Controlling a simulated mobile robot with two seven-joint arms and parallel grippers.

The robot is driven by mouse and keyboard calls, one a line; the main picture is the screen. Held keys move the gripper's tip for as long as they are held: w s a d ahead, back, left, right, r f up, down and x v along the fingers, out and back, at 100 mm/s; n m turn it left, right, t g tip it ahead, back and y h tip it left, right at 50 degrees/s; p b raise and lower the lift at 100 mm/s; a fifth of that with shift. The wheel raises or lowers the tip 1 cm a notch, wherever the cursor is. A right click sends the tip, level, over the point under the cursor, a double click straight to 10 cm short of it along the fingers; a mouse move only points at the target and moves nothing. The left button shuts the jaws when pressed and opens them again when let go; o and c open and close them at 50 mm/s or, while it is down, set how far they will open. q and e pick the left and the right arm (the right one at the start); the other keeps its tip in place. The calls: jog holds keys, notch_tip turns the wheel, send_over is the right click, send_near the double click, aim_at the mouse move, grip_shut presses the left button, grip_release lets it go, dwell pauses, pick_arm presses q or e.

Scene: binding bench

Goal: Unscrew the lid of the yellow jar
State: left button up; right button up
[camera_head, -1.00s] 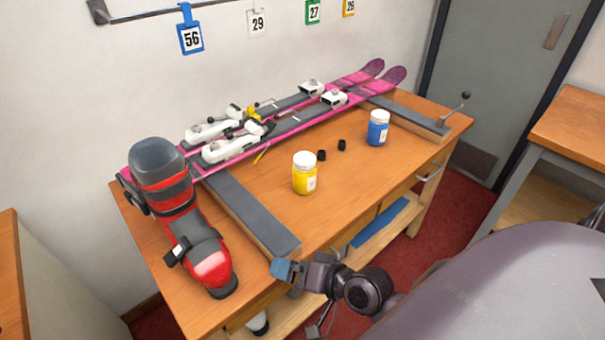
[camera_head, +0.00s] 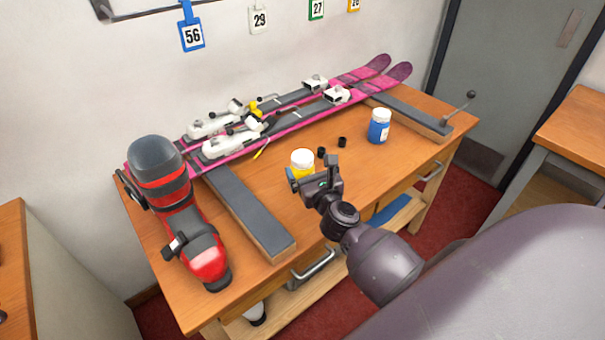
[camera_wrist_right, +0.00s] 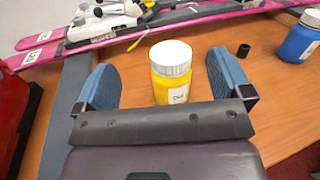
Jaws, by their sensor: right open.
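The yellow jar (camera_head: 302,172) with its white lid (camera_head: 302,157) stands upright on the wooden bench, its lower part hidden behind my right gripper in the head view. In the right wrist view the yellow jar (camera_wrist_right: 172,86) and its white ribbed lid (camera_wrist_right: 171,56) show between and beyond the blue finger pads. My right gripper (camera_wrist_right: 165,82) is open and empty; in the head view it (camera_head: 308,178) is in front of the jar. My left gripper is not in view.
A blue jar (camera_head: 379,127) stands to the right. Pink skis (camera_head: 290,122) lie along the back, and a red boot (camera_head: 185,215) stands at the left. A grey-topped bar (camera_head: 245,210) crosses the bench left of the jar.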

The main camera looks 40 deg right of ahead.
aim_at(302, 172)
jog(key=shift+m+g+h, duration=0.4)
jog(key=shift+m, duration=0.4)
jog(key=f+b, duration=0.1)
jog(key=f, duration=0.1)
jog(key=f+b, duration=0.1)
jog(key=f, duration=0.1)
jog(key=d+f+b, duration=0.1)
jog(key=f, duration=0.1)
jog(key=shift+w+f, duration=0.2)
jog(key=shift+f, duration=0.15)
notch_tip(302, 172, down, 3)
jog(key=shift+r+b, duration=0.1)
jog(key=shift+b, duration=1)
jog(key=shift+w+r, duration=0.3)
jog(key=shift+w, duration=0.05)
jog(key=shift+w+d, duration=0.2)
jog(key=shift+w, duration=0.2)
jog(key=x, duration=0.5)
jog(key=shift+w+d, duration=0.15)
jog(key=shift+w, duration=0.35)
jog(key=shift+c, duration=0.5)
jog(key=c, duration=0.7)
jog(key=shift+c, duration=1.2)
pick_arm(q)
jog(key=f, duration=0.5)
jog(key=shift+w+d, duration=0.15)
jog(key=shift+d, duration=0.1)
pick_arm(e)
jog(key=shift+r, duration=0.1)
jog(key=shift+c, duration=0.4)
